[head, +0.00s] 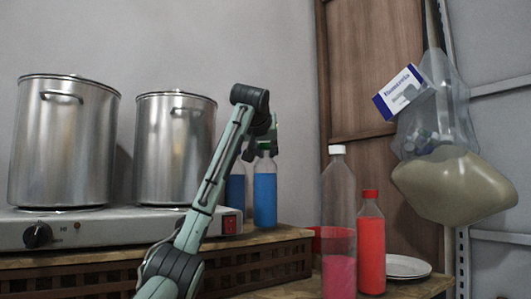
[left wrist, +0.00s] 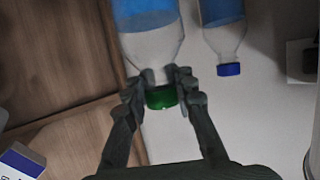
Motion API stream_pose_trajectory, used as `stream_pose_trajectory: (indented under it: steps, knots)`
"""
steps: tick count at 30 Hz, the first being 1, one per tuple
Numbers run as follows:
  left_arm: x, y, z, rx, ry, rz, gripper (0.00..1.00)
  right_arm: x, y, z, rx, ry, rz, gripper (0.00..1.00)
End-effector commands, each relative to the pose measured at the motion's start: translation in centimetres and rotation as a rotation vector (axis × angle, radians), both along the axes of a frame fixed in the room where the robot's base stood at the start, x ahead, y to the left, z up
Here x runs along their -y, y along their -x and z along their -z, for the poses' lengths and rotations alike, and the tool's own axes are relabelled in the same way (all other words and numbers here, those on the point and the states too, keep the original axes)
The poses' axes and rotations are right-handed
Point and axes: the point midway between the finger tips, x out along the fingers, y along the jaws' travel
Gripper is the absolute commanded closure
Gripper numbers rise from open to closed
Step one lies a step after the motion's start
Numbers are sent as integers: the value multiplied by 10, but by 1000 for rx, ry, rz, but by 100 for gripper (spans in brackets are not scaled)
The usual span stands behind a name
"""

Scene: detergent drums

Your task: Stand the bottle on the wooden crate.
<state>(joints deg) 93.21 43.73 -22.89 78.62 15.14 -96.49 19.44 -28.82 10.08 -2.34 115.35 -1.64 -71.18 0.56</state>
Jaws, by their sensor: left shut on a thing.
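The bottle with blue liquid and a green cap (head: 265,195) is upright above the right part of the wooden crate (head: 272,240). Its base meets the crate's top in the head view; I cannot tell whether it touches. My left gripper (head: 266,146) is at the bottle's top, reaching from above. In the left wrist view the two fingers of my left gripper (left wrist: 160,80) are shut around the neck of the bottle (left wrist: 150,45), just by the green cap. My right gripper is not in view.
A second blue bottle (head: 236,188) with a blue cap stands close to the left. A hotplate (head: 100,230) with two steel pots is further left. A clear bottle (head: 338,190), red bottle (head: 371,245), red cup (head: 338,270) and plates (head: 405,267) stand at right. A bag (head: 440,150) hangs there.

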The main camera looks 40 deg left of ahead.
Motion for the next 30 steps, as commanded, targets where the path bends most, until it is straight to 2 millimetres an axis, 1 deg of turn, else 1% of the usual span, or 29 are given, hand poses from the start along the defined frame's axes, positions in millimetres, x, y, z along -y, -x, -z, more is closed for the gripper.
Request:
stream_pose_trajectory:
  steps: [4, 5, 9, 10, 20, 21, 24, 26, 28, 30]
  knots:
    - [0, 0, 2, 3, -1, 0, 100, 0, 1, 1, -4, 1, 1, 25]
    - [0, 0, 3, 0, 0, 0, 73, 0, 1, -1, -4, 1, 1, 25]
    - [0, 0, 2, -1, 1, 0, 56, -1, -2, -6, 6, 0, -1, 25]
    - [0, 0, 2, 0, 0, 0, 54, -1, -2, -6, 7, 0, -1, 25]
    - [0, 0, -1, 0, 0, 0, 54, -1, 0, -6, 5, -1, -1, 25]
    - [1, 1, -2, 1, -1, 0, 54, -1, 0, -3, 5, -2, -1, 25]
    - [9, 12, -6, 3, -1, 1, 54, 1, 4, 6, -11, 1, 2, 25]
    - [15, 21, -10, 5, -2, 1, 54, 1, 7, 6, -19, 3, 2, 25]
    - [24, 33, -15, 4, -1, 2, 54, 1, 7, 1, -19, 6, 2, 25]
    - [33, 45, -20, 6, 0, 3, 54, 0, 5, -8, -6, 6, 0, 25]
